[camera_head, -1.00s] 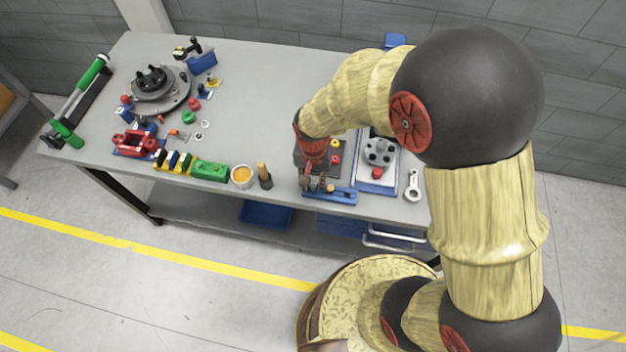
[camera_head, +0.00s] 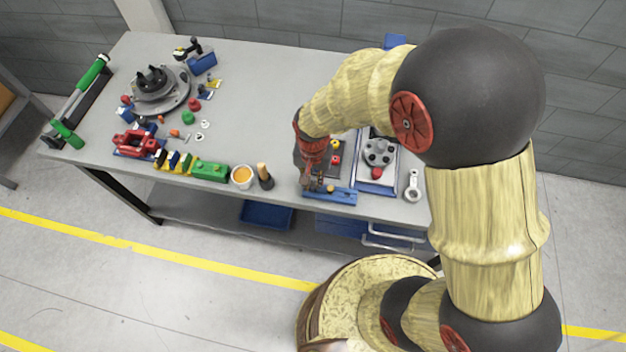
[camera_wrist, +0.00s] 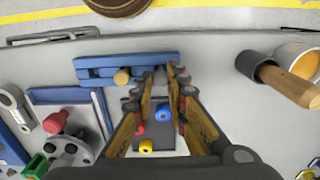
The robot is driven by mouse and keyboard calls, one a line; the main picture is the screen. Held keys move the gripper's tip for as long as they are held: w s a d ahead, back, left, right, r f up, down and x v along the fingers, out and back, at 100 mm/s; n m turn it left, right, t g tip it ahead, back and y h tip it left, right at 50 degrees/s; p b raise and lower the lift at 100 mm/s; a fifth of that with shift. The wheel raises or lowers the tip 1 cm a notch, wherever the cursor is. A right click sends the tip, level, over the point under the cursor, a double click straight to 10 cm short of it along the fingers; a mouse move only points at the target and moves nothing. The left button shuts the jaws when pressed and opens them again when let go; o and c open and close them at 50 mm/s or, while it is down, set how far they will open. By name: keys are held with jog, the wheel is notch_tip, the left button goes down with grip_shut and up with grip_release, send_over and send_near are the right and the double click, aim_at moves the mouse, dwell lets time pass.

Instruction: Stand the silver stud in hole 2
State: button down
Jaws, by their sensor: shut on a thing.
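My gripper (camera_wrist: 160,76) points down over the blue rail (camera_wrist: 90,74) at the table's front edge; the gripper also shows in the head view (camera_head: 312,184). Its fingers are shut on a small greyish piece, apparently the silver stud (camera_wrist: 160,78), at the rail's edge. The stud is mostly hidden between the fingertips, so I cannot tell whether it still touches the rail. A tan peg (camera_wrist: 122,76) stands in the rail beside the gripper. A dark plate (camera_head: 343,171) with red and yellow pieces lies behind the rail. Hole 2 cannot be made out.
A blue-edged tray (camera_head: 377,187) with a grey round fixture (camera_head: 379,152) stands to the right, with a ring wrench (camera_head: 413,186) beyond it. The table's middle is clear.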

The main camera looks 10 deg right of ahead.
aim_at(313, 184)
jog(key=shift+r+p, duration=0.55)
jog(key=shift+r, duration=0.3)
jog(key=shift+r, duration=0.1)
jog(key=shift+r+p, duration=1.15)
jog(key=shift+r, duration=0.2)
jog(key=shift+r, duration=0.15)
